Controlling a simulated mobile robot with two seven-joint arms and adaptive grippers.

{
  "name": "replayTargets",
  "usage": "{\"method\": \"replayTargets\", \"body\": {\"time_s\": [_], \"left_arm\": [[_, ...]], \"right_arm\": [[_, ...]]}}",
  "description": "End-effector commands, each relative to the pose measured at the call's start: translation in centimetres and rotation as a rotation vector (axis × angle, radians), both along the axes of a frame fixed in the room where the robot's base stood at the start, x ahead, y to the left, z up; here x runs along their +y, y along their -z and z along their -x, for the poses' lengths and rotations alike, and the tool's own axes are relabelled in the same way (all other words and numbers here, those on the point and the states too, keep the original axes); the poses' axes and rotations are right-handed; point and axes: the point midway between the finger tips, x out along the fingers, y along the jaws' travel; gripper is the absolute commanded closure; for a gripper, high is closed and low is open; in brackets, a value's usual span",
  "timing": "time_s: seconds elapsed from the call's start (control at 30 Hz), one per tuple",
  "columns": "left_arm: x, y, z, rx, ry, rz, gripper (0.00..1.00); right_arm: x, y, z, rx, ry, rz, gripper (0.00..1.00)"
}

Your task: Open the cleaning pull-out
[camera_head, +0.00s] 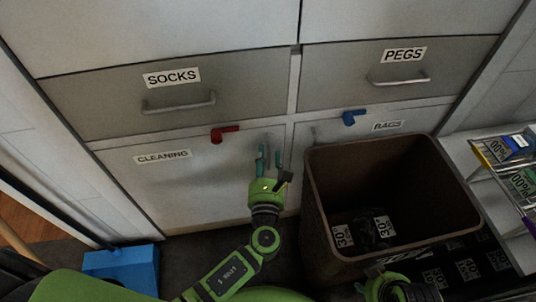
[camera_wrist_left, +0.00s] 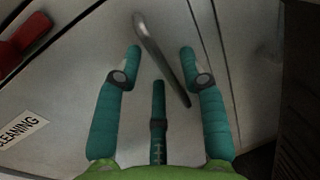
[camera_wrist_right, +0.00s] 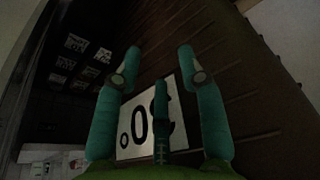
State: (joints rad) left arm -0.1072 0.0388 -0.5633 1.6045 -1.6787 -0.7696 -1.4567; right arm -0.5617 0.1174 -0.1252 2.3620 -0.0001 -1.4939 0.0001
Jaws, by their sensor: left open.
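The cleaning pull-out (camera_head: 205,190) is the pale lower left front with a "CLEANING" label (camera_head: 163,157). It looks flush with the cabinet. A red latch (camera_head: 224,133) sits at its top edge, its lever pointing right. My left gripper (camera_head: 269,158) is open in front of the pull-out's right side. In the left wrist view, a grey bar handle (camera_wrist_left: 160,58) runs at a slant between the spread fingers (camera_wrist_left: 161,54); I cannot tell whether they touch it. My right gripper (camera_wrist_right: 159,54) is open and empty, facing a dark ribbed surface with a printed label.
A brown open bin (camera_head: 315,215) stands close right of my left gripper, before the "BAGS" front (camera_head: 388,126) with its blue latch (camera_head: 352,117). Drawers labelled "SOCKS" (camera_head: 172,77) and "PEGS" (camera_head: 404,55) are above. A blue object (camera_head: 122,265) lies on the floor at left.

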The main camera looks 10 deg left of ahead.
Motion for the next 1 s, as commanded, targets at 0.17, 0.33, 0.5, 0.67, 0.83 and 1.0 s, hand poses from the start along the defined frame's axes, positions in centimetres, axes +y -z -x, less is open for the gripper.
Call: {"method": "replayTargets", "body": {"time_s": [0.17,0.33,0.5,0.67,0.83,1.0], "left_arm": [[0.3,0.1,-1.6,0.001,0.0,0.001,0.59],[0.4,0.1,-1.8,0.002,0.001,0.002,0.59],[0.4,0.1,-1.8,0.002,0.0,0.002,0.75],[0.4,0.1,-1.8,0.002,0.001,0.002,1.0],[0.4,0.1,-1.8,0.002,0.001,0.002,1.0],[0.4,0.1,-2.1,0.003,0.001,0.003,1.0]], "right_arm": [[0.0,-0.5,0.2,-0.003,0.0,0.0,0.6],[0.0,-0.7,0.2,-0.004,0.001,0.0,0.6],[-0.1,-0.7,0.2,-0.004,0.001,0.0,0.6],[-0.1,-0.7,0.2,-0.004,0.001,0.0,0.6],[0.0,-0.7,0.2,-0.004,0.001,0.0,0.6],[0.0,-0.7,0.1,-0.006,0.0,0.0,0.6]]}}
